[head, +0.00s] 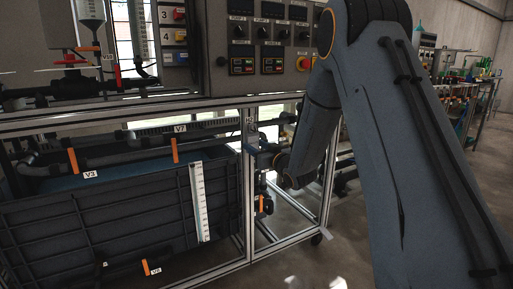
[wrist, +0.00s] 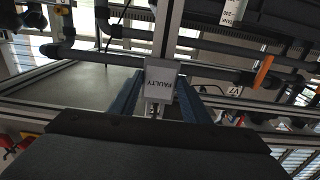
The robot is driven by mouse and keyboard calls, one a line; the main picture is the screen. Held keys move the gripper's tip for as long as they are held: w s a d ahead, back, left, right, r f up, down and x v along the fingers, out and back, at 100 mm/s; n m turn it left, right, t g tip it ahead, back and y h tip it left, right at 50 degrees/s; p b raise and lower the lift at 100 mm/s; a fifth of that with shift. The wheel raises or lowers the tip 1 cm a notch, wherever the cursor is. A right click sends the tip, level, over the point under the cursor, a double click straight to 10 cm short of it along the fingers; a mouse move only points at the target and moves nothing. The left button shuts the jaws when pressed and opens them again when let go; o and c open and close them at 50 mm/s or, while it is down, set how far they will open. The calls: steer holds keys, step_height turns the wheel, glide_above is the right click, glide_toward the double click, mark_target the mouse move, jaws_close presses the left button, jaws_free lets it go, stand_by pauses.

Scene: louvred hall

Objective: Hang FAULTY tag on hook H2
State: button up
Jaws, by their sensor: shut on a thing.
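The FAULTY tag (wrist: 161,80) is a pale grey plate with dark lettering, upside down in the wrist view. My gripper (wrist: 157,98) is shut on it, with the tag between the two blue fingers. The tag overlaps a metal frame post (wrist: 168,25) in that view; I cannot tell whether they touch. In the head view my arm hides most of the gripper, and I cannot make out the tag.
An aluminium frame (head: 247,190) carries a control panel (head: 265,45) with switches above a dark ribbed tank (head: 100,215). Pipes with orange-handled valves, including V7 (head: 175,150) and V3 (head: 73,160), run over the tank. Open floor (head: 345,245) lies at the right.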

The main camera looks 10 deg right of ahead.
steer(key=shift+f, duration=0.65)
steer(key=o, duration=1.2)
steer(key=shift+s, duration=0.1)
steer(key=p+v, duration=0.2)
steer(key=v, duration=0.5)
steer(key=shift+p, duration=0.3)
steer(key=p+v, duration=0.1)
steer(key=v, duration=0.6)
steer(key=shift+s+d, duration=0.2)
steer(key=shift+s, duration=0.15)
